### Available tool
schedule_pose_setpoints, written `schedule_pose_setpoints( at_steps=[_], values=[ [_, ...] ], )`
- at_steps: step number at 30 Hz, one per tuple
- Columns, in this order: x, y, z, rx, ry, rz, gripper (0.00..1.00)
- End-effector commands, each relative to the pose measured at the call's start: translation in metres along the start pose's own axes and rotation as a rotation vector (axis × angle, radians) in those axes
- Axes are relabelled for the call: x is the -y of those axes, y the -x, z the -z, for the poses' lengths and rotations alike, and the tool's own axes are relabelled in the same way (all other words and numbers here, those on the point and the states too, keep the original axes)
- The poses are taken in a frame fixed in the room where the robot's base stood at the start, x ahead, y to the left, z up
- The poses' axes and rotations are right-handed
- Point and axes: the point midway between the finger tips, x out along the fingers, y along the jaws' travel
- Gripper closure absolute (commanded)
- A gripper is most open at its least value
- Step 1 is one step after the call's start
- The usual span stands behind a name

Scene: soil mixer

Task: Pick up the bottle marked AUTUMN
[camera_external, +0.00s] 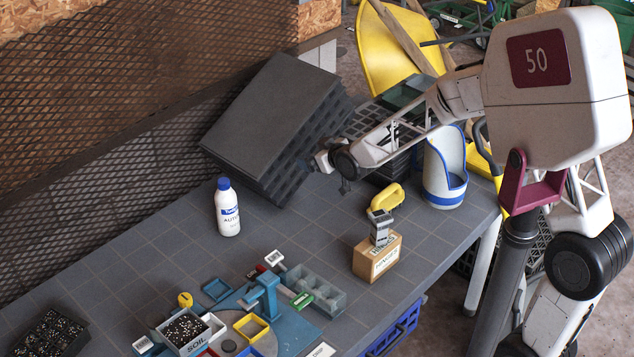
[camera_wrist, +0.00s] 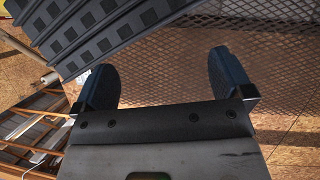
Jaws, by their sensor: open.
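The white bottle (camera_external: 228,208) with a blue cap and a blue label band stands upright on the grey tiled bench in the external view. Dark lettering on it reads in part like "AUTU". My gripper (camera_external: 346,187) is to the right of the bottle, above the bench and well apart from it. In the wrist view my gripper (camera_wrist: 168,85) shows two dark fingers spread wide with nothing between them. The bottle does not show in the wrist view.
Dark stacked trays (camera_external: 270,120) lean behind the bottle, close to my gripper. A cardboard box (camera_external: 377,262) with a yellow-handled tool (camera_external: 386,200) stands at right. The soil box (camera_external: 190,330) and coloured trays fill the front. Bench around the bottle is clear.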

Motion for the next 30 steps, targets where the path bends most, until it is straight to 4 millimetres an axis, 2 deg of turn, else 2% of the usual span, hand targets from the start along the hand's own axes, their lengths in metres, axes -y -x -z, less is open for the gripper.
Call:
schedule_pose_setpoints(
  at_steps=[1, 6, 9, 15, 21, 30],
  values=[
    [0.021, -0.016, -0.003, -0.029, 0.016, 0.022, 0.02],
    [0.086, -0.059, -0.006, -0.151, 0.06, 0.083, 0.02],
    [0.117, -0.075, -0.009, -0.21, 0.077, 0.112, 0.02],
    [0.164, -0.095, -0.018, -0.294, 0.099, 0.153, 0.02],
    [0.2, -0.107, -0.026, -0.354, 0.112, 0.185, 0.02],
    [0.203, -0.124, -0.042, -0.398, 0.035, 0.229, 0.02]
  ],
)
